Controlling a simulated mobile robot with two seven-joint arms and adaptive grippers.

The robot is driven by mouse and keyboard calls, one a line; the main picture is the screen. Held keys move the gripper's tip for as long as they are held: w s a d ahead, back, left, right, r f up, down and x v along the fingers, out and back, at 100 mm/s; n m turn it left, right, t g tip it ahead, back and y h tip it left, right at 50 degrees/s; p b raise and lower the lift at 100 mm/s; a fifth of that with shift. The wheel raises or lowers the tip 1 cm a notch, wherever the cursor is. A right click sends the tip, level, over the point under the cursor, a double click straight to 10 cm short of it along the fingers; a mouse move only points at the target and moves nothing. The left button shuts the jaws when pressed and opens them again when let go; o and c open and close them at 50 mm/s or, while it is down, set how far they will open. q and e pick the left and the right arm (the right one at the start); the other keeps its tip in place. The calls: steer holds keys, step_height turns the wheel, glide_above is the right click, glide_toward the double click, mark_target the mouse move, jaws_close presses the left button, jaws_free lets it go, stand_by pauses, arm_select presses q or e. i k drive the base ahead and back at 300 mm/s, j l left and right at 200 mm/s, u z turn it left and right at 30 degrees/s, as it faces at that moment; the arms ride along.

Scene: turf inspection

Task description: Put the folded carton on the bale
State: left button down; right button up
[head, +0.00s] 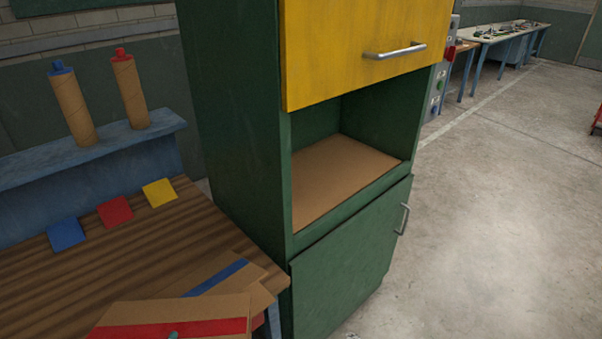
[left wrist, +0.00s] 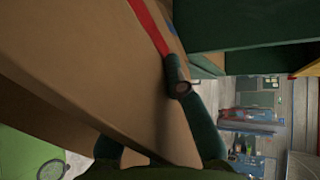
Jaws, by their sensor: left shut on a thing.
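A flat brown folded carton with a red band (head: 190,315) is at the bottom edge of the head view, over the front of the workbench. It fills much of the left wrist view (left wrist: 90,60), with its red band at the top. My left gripper (left wrist: 177,85) is shut on this carton; a small dark fingertip shows against it. Another flat carton with a blue band (head: 225,277) lies behind it, partly covered. I cannot make out a bale in either view. My right gripper is not in view.
A green cabinet (head: 235,130) with a yellow front (head: 350,35) stands beside the workbench (head: 150,235). Its open niche has a bare brown floor (head: 340,175). Blue (head: 66,234), red (head: 115,211) and yellow (head: 159,193) tiles lie along the bench's back.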

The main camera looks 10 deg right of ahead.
mark_target(346, 158)
steer(key=z, duration=1.65)
steer(key=i+z, duration=0.3)
steer(key=i, duration=2.3)
steer(key=i+u, duration=0.15)
steer(key=u, duration=0.25)
steer(key=i+u, duration=0.1)
steer(key=u, duration=0.35)
steer(key=i+l+u, duration=0.1)
steer(key=u, duration=0.3)
steer(key=l+u, duration=0.1)
steer(key=u, duration=0.9)
